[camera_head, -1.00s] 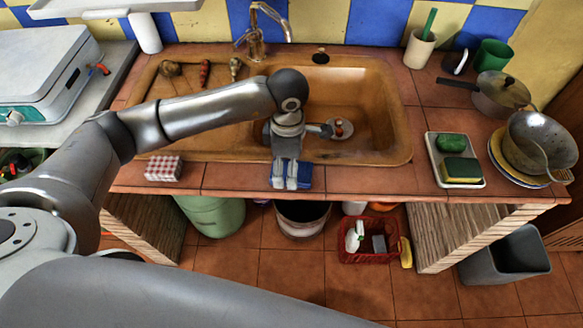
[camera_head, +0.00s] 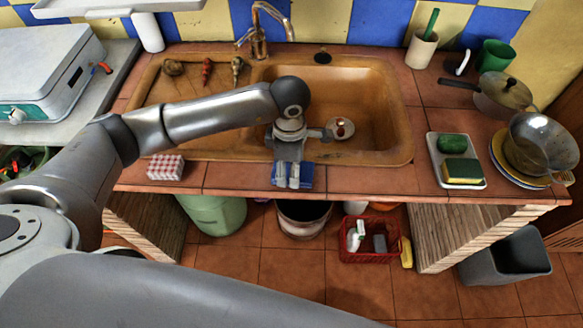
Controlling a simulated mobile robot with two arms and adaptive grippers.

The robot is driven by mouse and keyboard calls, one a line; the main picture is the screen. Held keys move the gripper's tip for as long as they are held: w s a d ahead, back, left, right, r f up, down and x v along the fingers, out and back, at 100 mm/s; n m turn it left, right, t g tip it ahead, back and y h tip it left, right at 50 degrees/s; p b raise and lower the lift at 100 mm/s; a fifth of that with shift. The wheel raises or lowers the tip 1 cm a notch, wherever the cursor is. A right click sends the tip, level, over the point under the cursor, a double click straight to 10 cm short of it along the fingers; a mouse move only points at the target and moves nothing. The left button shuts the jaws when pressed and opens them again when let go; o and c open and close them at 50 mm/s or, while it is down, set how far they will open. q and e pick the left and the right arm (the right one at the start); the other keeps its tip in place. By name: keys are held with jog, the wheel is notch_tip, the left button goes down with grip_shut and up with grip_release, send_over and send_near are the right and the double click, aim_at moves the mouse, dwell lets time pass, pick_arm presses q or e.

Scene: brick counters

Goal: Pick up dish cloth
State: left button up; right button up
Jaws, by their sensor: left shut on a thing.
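A folded blue dish cloth (camera_head: 306,176) is at the front edge of the tiled counter, in front of the sink. My left gripper (camera_head: 293,183) points down over it and is shut on it. The fingers cover the middle of the cloth, and blue shows at both sides. I cannot tell whether the cloth is lifted off the tiles. My right gripper is not in view.
A red-and-white checked folded cloth (camera_head: 165,167) lies to the left on the counter. The brown sink (camera_head: 375,110) is just behind my gripper. To the right are a tray with a sponge (camera_head: 462,171) and a metal pan (camera_head: 541,142). Tiles between them are clear.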

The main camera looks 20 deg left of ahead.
pick_arm(q)
jog(key=shift+r, duration=0.5)
notch_tip(320, 180, up, 2)
jog(key=shift+d+r+b, duration=0.1)
jog(key=shift+r+b, duration=0.1)
jog(key=shift+b, duration=0.25)
jog(key=s+d+r+b, duration=0.3)
jog(key=s+d+r, duration=0.4)
jog(key=s+r, duration=0.2)
jog(key=s, duration=0.2)
jog(key=shift+s+d+r, duration=0.3)
jog(key=shift+d, duration=0.05)
